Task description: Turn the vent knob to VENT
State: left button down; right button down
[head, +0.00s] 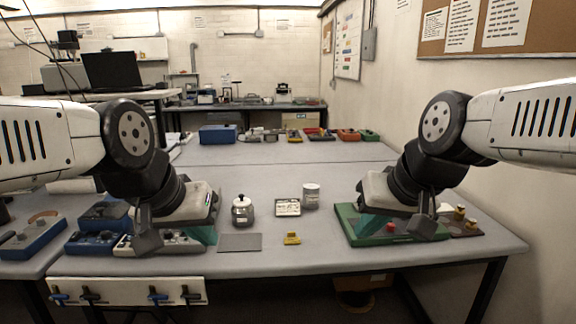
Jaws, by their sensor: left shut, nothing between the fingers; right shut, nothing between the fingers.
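I cannot tell for certain which part is the vent knob; no VENT lettering is readable. A green board (348,225) with a small red knob (390,227) lies at the right, partly hidden by my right gripper. A glass jar with a dark-topped lid (242,210) stands upright near the table's middle.
A grey can (311,196), a tray of small parts (287,208), a yellow piece (292,239) and a grey mat (240,242) lie mid-table. Blue panels (92,243) crowd the left. A lever strip (125,291) hangs at the front edge.

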aim_at(390, 228)
jog(key=z, duration=0.85)
